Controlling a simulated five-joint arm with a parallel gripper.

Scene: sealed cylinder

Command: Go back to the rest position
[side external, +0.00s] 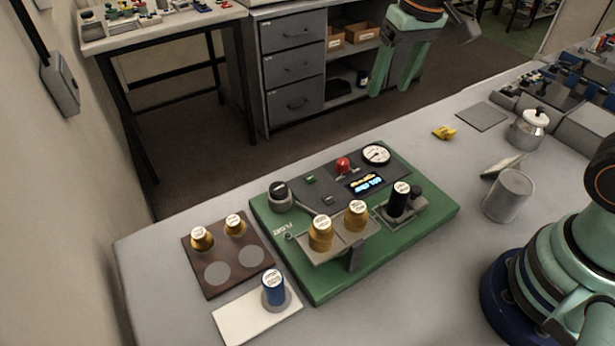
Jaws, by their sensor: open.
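My gripper (390,90) hangs high at the top of the view, beyond the far edge of the table in the picture. Its two pale green fingers are spread and nothing is between them. The green apparatus board (400,227) stands on the table below, well apart from the gripper. Two gold weights (320,235) sit on its raised platform (352,258). A black cylinder (398,202) stands upright at the board's right part. A gauge (376,154), a red knob (343,164) and a lit display (366,183) are at its back.
A brown tray (243,272) at left holds two gold weights (201,238) in its back spots. A blue weight (273,288) stands on a white pad (238,318). A grey cup (508,195), white-lidded pot (527,130) and yellow item (444,132) are at right.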

